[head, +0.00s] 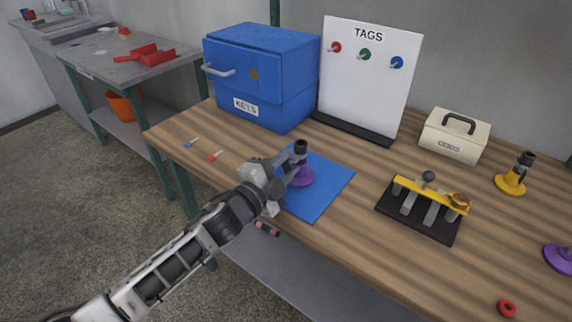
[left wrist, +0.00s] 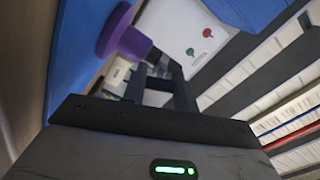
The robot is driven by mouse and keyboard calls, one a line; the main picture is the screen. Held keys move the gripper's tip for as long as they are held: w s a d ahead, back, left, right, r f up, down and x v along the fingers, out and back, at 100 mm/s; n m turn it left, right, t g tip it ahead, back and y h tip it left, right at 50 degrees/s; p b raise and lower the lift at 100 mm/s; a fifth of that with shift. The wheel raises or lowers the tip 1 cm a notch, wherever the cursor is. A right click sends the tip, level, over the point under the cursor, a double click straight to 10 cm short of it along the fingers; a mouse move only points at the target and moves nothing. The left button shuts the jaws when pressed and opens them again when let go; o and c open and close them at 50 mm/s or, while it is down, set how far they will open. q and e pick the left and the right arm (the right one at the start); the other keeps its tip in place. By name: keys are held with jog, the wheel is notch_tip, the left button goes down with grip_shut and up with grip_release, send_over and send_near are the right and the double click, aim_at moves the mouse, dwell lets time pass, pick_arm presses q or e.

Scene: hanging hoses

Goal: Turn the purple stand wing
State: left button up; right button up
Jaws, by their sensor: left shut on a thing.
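The purple stand (head: 303,178) stands on a blue mat (head: 325,195), with a round purple base and a dark upright top. My left gripper (head: 292,167) reaches it from the left and is shut on part of it, but its fingers hide the wing. In the left wrist view the purple stand (left wrist: 132,42) shows just beyond the dark fingers (left wrist: 160,88), tilted in the picture. My right gripper is not in view.
A blue KEYS box (head: 262,75) and a white TAGS board (head: 368,75) stand behind the mat. A black rack with a yellow bar (head: 428,195), a cream toolbox (head: 455,135), a yellow stand (head: 512,180) and another purple object (head: 560,257) are to the right.

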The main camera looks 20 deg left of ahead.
pick_arm(q)
jog(key=o, duration=1)
jog(key=shift+b+v, duration=0.85)
jog(key=shift+v, duration=7.15)
jog(key=s+d+f+n+g+y, duration=0.1)
jog(key=s+d+f+n+g, duration=0.1)
jog(key=f+n, duration=0.3)
jog(key=s+d+f+n+g, duration=0.2)
jog(key=s+f+n, duration=0.2)
jog(key=f+n, duration=0.1)
jog(key=s+d+f+n+g+y, duration=0.1)
jog(key=s+d+f+n+g, duration=0.1)
jog(key=f+n, duration=0.3)
jog(key=shift+s+d+f+y, duration=0.3)
jog(key=shift+s+d+f, duration=0.2)
jog(key=shift+s+f, duration=0.3)
